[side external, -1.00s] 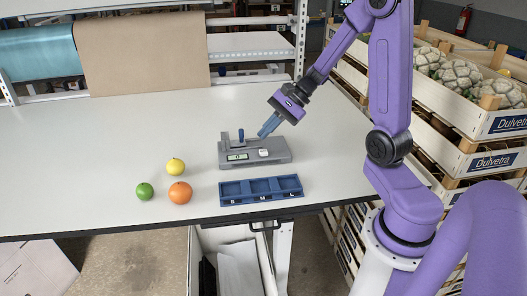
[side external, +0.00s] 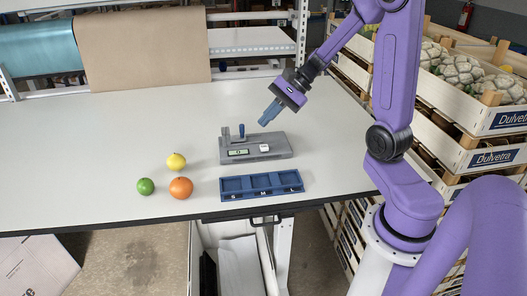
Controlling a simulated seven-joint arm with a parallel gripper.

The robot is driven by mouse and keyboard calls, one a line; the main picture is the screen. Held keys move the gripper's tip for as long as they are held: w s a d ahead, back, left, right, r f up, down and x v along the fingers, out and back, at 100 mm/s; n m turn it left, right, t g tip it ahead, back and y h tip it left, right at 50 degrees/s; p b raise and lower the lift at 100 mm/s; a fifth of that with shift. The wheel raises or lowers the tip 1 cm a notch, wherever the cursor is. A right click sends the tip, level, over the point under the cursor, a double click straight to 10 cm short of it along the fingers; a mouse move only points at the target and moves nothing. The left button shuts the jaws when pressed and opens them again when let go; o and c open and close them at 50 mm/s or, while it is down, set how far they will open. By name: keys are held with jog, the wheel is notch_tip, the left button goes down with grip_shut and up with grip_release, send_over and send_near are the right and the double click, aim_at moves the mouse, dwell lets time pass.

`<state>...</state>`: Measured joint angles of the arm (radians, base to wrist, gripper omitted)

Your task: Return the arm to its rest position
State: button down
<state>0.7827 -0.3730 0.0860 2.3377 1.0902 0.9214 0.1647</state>
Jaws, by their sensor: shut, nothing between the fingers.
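My gripper (side external: 265,122) has blue fingers and a purple body. It is shut and empty, tilted down to the left, in the air above the grey device. The grey device (side external: 275,156) sits on the table with a small display, a white block on top and a blue upright part at its left. The gripper does not appear to touch it.
A blue tray (side external: 262,197) with three compartments marked S, M and L lies at the table's front edge. A yellow fruit (side external: 176,161), a green fruit (side external: 145,186) and an orange fruit (side external: 181,188) lie to its left. Stacked crates (side external: 490,160) stand at the right. The table's left side (side external: 70,160) is clear.

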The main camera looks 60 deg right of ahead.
jog(key=s+a+f+n+g+h, duration=0.1)
jog(key=s+a+n+g, duration=0.4)
jog(key=s+a+n, duration=0.45)
jog(key=s+a+n+h, duration=0.3)
jog(key=s+n+h, duration=0.3)
jog(key=s+n, duration=0.8)
jog(key=n, duration=0.4)
jog(key=shift+a+f+n, duration=0.15)
jog(key=shift+n, duration=0.2)
dwell(0.8)
